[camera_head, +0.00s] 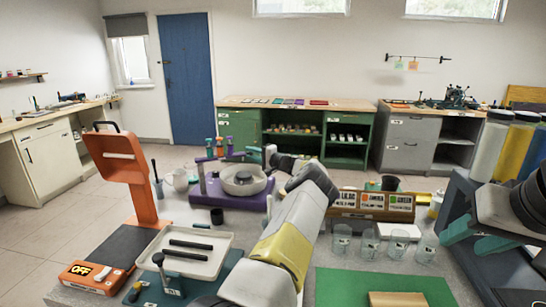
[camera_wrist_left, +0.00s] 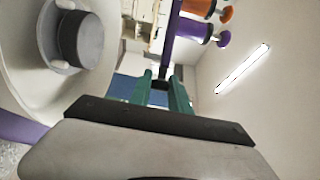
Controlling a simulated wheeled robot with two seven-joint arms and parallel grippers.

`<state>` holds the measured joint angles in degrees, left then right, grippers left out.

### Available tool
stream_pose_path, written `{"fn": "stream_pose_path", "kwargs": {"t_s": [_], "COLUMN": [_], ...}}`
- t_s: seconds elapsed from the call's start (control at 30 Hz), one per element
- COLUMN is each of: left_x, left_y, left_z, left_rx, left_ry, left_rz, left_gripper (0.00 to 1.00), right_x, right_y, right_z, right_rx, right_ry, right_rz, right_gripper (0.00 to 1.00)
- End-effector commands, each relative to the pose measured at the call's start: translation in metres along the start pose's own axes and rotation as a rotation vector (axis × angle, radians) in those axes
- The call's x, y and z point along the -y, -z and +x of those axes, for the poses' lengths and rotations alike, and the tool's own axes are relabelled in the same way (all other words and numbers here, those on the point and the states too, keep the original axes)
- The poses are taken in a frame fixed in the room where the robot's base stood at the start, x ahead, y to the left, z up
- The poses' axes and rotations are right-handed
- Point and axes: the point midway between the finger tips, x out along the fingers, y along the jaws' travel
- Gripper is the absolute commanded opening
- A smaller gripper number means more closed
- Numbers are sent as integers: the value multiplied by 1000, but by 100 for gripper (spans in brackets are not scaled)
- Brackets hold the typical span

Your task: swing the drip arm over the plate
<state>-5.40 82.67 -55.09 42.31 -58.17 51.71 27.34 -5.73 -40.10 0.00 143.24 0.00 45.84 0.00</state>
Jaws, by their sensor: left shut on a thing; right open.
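The purple drip arm (camera_head: 235,155) runs from an upright post on a purple base (camera_head: 204,211) and carries small orange-, green- and purple-coloured bottles. The round pale plate (camera_head: 258,184) sits on this base, with a grey cylinder at its centre. In the head view the arm passes along the plate's far side. My left gripper (camera_head: 268,153) is shut on the arm's free end; its teal fingers show in the left wrist view (camera_wrist_left: 161,92), with the plate (camera_wrist_left: 30,25) to their left. My right gripper (camera_head: 474,237) is open and empty at the right.
An orange stand (camera_head: 144,195) and a white tray (camera_head: 217,240) with black rods are left of my left arm. Several clear beakers (camera_head: 370,243) stand right of it, before a labelled rack (camera_head: 345,200). A green mat (camera_head: 335,285) lies in front.

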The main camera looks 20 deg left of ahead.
Motion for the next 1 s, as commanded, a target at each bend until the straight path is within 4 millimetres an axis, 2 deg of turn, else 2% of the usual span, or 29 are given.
{"fn": "stream_pose_path", "kwargs": {"t_s": [0.37, 0.4, 0.5, 0.83, 1.0], "left_x": [0, 0, 0, 0, 1], "left_y": [3, 3, 2, 2, 4], "left_z": [3, 3, 3, -1, -23], "left_rx": [-7, -7, -5, -4, -5], "left_ry": [-2, -2, -2, -1, -2], "left_rz": [2, 1, 1, 1, 1], "left_gripper": [0, 29, 44, 44, 44], "right_x": [0, 0, 0, 0, 0], "right_y": [0, 0, 0, 0, 0], "right_z": [0, 0, 0, 0, 0], "right_rx": [0, 0, 0, 0, 0], "right_ry": [0, 0, 0, 0, 0], "right_rz": [0, 0, 0, 0, 0], "right_gripper": [44, 44, 44, 44, 44]}}
